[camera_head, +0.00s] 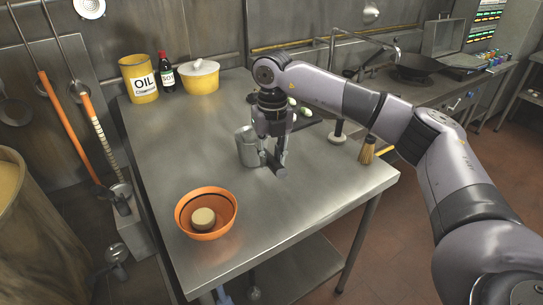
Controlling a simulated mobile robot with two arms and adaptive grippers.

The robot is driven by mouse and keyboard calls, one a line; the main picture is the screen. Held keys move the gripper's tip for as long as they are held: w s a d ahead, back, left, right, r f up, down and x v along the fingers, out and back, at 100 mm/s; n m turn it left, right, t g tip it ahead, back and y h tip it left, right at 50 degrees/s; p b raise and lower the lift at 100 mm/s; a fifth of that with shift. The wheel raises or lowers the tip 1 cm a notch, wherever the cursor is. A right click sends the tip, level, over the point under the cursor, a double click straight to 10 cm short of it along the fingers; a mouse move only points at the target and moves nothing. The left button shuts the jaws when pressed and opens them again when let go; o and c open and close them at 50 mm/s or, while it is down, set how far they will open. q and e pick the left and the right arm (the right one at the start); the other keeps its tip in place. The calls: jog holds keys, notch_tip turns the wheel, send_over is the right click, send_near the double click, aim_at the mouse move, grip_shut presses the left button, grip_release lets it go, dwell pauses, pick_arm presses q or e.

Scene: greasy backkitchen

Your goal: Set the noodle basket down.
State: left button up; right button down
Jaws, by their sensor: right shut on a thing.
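The noodle basket (248,148) is a grey metal cup with a dark handle (279,171) at its right, over the middle of the steel table (190,145). My right gripper (276,153) points down beside the cup and is shut on the basket's handle. The basket looks upright. It is at or just above the table top; I cannot tell whether it touches. My left gripper is not in view.
An orange bowl (207,229) with a round tan piece stands at the front left. An oil tin (139,90), a dark sauce bottle (167,78) and a yellow lidded pot (201,80) stand at the back. A brush (367,153) is at the right edge.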

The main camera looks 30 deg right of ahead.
jog(key=c, duration=1.3)
grip_release()
jog(key=shift+o, duration=0.3)
jog(key=shift+f, duration=0.1)
jog(key=shift+o, duration=1.3)
jog(key=shift+r+p, duration=2.15)
jog(key=shift+r, duration=0.9)
notch_tip(320, 180, up, 7)
jog(key=p, duration=0.4)
jog(key=shift+p, duration=0.4)
